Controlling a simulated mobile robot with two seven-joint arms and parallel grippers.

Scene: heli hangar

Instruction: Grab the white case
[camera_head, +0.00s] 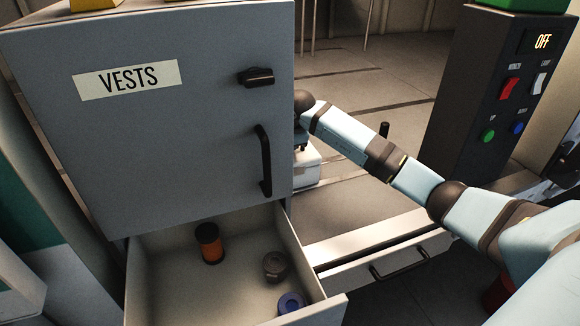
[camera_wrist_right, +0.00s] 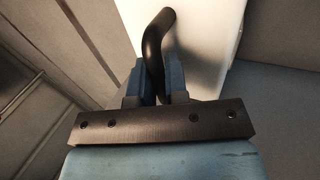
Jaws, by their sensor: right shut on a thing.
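The white case (camera_head: 307,172) stands in the head view just right of the open grey door, which hides much of it. In the right wrist view the white case (camera_wrist_right: 200,35) fills the upper middle, with its black curved handle (camera_wrist_right: 152,42) in front. My right gripper (camera_wrist_right: 156,82) has its blue fingers shut on this black handle. In the head view my right arm reaches in from the right, and its gripper is mostly hidden at the door's edge. My left gripper is not in view.
The grey door (camera_head: 180,160) labelled VESTS stands close on the left. Below it an open drawer (camera_head: 170,285) holds an orange-black cylinder (camera_head: 209,243) and round rolls. A dark control panel (camera_head: 490,110) reading OFF stands right. A closed drawer (camera_head: 390,262) lies below my arm.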

